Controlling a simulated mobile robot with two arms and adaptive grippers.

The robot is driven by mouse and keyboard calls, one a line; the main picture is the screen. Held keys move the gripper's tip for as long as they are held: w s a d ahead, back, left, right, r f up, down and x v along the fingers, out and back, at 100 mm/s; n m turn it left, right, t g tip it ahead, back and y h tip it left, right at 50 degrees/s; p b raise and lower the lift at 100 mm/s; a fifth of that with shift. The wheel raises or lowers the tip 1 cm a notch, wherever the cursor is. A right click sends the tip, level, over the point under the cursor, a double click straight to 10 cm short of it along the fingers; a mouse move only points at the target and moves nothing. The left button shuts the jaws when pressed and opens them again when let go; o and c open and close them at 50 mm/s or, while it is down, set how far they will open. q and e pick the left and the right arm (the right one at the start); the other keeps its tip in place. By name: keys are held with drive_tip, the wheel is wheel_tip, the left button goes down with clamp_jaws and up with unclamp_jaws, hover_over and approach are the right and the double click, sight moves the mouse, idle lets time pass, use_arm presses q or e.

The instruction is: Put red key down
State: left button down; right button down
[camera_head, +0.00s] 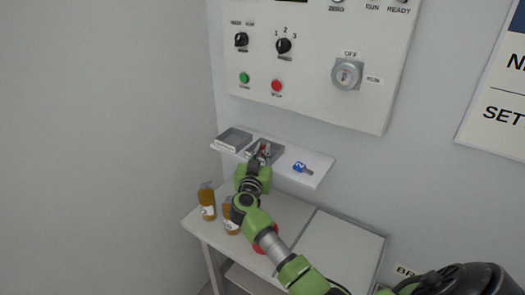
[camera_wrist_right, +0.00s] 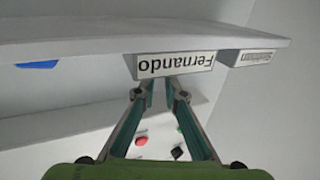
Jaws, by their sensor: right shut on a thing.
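My right gripper (camera_head: 262,156) is at the right-hand tray (camera_head: 279,152) on the small wall shelf (camera_head: 318,178). A small red piece, the red key (camera_head: 265,147), shows at its fingertips over this tray. I cannot tell whether the key touches the tray floor. The right wrist view is upside down. There the gripper (camera_wrist_right: 158,88) points at the tray's front, labelled "Fernando" (camera_wrist_right: 174,66); the fingertips are close together, and the key is hidden. My left gripper is not in view.
A second tray (camera_head: 234,138) stands left on the shelf; a blue key (camera_head: 300,167) lies to the right. Above is a panel with a green button (camera_head: 244,78) and red button (camera_head: 277,86). Amber bottles (camera_head: 207,203) stand on the table below, beside a red object (camera_head: 267,240) partly behind my arm.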

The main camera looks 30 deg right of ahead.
drive_tip(key=shift+r, duration=0.1)
drive_tip(key=shift+f, duration=0.3)
drive_tip(key=c, duration=2.1)
unclamp_jaws()
drive_tip(key=shift+r, duration=0.25)
drive_tip(key=b+v, duration=0.1)
drive_tip(key=v, duration=1.1)
drive_tip(key=shift+r, duration=0.1)
